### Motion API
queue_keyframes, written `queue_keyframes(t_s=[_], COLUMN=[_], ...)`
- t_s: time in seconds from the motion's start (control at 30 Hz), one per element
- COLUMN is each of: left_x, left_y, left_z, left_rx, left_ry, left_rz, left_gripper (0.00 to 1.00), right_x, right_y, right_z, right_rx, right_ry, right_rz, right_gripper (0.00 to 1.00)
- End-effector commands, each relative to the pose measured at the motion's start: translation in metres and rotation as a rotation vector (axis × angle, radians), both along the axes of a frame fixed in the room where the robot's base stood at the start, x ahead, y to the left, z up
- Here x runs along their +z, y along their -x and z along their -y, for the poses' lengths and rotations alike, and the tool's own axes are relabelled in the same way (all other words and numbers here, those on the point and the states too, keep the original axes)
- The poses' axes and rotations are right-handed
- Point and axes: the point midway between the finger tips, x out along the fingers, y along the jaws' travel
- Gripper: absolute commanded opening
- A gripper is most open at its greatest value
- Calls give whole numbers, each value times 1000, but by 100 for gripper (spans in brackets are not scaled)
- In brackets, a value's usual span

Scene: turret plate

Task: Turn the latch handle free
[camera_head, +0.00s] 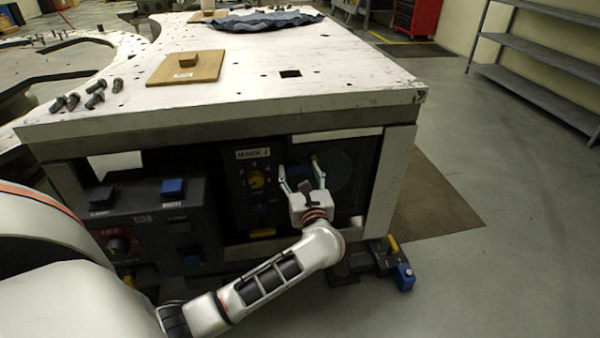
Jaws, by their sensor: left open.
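My left gripper (301,173) is open, its two fingers pointing up and into the dark recess in the front of the turret plate bench. Just behind its right fingertip a small yellow piece (314,158) shows in front of a round dark disc (342,172). This may be the latch handle, but the fingers and palm hide much of it. I cannot tell whether the fingers touch it. My right gripper is not in view.
The white bench top (250,98) carries several dark bolts (96,92), a wooden board (187,68) and a dark cloth (265,21). A control box (150,225) with a blue button is at left. A dark device with a blue block (404,277) lies on the floor below.

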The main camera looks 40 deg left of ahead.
Motion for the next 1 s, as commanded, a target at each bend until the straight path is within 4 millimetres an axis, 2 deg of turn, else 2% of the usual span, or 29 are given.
queue_keyframes(t_s=[0.03,0.17,0.2,0.47,0.67,1.0], left_x=[0,0,0,1,3,6], left_y=[0,0,0,0,-1,-2], left_z=[0,0,0,0,1,1], left_rx=[0,0,0,1,0,1], left_ry=[0,0,0,-8,-51,-222], left_rz=[0,0,0,-9,-57,-259], left_gripper=[56,22,17,17,17,17], right_x=[0,0,-1,-4,1,9], right_y=[0,0,0,1,-1,-4], right_z=[0,0,0,0,1,5], right_rx=[0,1,1,2,2,-4], right_ry=[0,0,1,3,6,14], right_rz=[1,0,-1,-7,2,14], right_gripper=[40,40,40,40,40,40])
